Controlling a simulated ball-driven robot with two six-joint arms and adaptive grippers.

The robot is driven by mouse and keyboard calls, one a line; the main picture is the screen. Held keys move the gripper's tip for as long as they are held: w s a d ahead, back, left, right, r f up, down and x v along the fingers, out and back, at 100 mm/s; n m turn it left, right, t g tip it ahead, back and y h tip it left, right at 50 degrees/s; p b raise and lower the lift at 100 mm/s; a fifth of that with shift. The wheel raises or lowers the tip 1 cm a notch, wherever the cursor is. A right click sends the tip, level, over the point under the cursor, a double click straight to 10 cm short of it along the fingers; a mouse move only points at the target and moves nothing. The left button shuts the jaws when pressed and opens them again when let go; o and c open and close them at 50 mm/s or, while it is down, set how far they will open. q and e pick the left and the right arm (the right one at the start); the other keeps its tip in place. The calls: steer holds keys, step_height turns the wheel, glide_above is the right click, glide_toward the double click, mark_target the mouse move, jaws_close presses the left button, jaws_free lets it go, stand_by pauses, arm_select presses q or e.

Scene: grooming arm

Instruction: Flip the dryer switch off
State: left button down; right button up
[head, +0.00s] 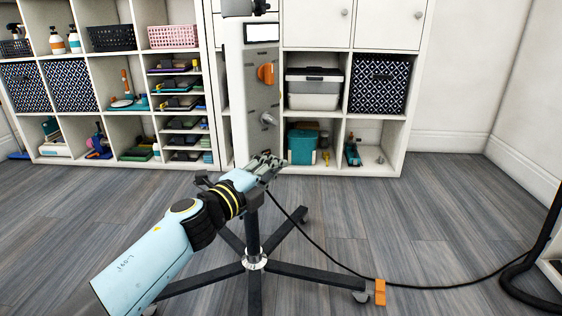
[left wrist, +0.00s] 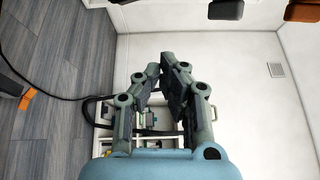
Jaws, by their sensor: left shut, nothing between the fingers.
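The dryer is a tall white panel (head: 252,95) on a dark wheeled stand (head: 254,262). An orange knob (head: 266,75) sits on the panel's front, with a grey knob (head: 268,118) below it. I cannot tell which of them is the switch, or its setting. A brown-orange piece (left wrist: 304,12) and a grey rounded piece (left wrist: 225,9) show at that view's top edge. My right gripper is out of view.
White shelves (head: 278,50) with baskets and boxes stand behind the dryer. A black cable (head: 330,262) runs along the floor to the right, past an orange block (head: 380,292).

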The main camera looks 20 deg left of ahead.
arm_select(q)
steer(key=v, duration=0.7)
steer(key=shift+s+a, duration=0.25)
steer(key=shift+a, duration=0.15)
